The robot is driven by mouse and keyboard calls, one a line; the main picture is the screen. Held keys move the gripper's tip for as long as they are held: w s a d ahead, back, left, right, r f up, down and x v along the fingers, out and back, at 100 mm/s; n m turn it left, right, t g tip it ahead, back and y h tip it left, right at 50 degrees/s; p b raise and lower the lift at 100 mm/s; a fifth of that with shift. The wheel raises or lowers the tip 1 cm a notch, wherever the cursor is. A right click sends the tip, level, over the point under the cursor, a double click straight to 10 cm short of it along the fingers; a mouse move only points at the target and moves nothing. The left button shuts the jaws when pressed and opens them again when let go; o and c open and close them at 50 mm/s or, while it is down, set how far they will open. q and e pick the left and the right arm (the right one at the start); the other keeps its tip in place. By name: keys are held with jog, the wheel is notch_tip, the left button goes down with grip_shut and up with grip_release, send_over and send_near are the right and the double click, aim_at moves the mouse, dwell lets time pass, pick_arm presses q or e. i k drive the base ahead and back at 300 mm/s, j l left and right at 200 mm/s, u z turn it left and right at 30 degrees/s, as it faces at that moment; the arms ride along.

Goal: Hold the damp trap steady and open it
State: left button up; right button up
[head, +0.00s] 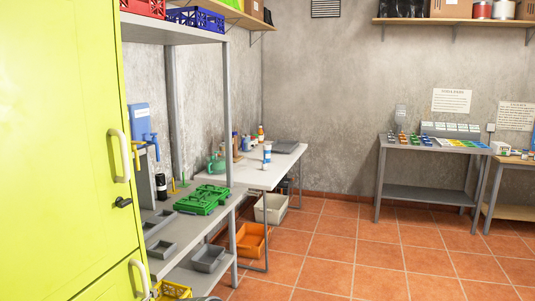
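Neither of my grippers is in the head view. A small upright white and blue container (267,153) stands near the front edge of the white table (254,176); it may be the damp trap, but it is too small to tell. Its top looks blue, and I cannot tell whether it is open or shut. Nothing of mine touches it.
A yellow-green cabinet (75,160) fills the left. Beside it a grey shelf rack (232,150) holds a green case (202,199) and grey trays. Bottles crowd the white table's back. An orange bin (252,240) sits below. Tiled floor (350,255) is clear toward the grey bench (430,148).

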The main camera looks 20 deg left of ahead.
aim_at(266, 154)
jog(key=i+u, duration=0.2)
jog(key=i, duration=4.45)
jog(key=i+u, duration=0.2)
jog(key=i, duration=0.25)
jog(key=i+l+u, duration=0.2)
jog(key=i, duration=0.2)
jog(key=i+u, duration=0.25)
jog(key=i, duration=0.2)
jog(key=i+l+u, duration=0.2)
jog(key=i, duration=0.2)
jog(key=i+l+u, duration=0.15)
jog(key=i+u, duration=0.15)
jog(key=u, duration=0.2)
jog(key=i+l+u, duration=0.25)
jog(key=u, duration=0.25)
jog(key=i+l+u, duration=0.2)
jog(key=l+u, duration=0.15)
jog(key=u, duration=0.15)
jog(key=i+l+u, duration=0.15)
jog(key=l+u, duration=0.8)
jog(key=i+l+u, duration=0.15)
jog(key=l, duration=0.15)
jog(key=l+u, duration=0.2)
jog(key=l, duration=0.1)
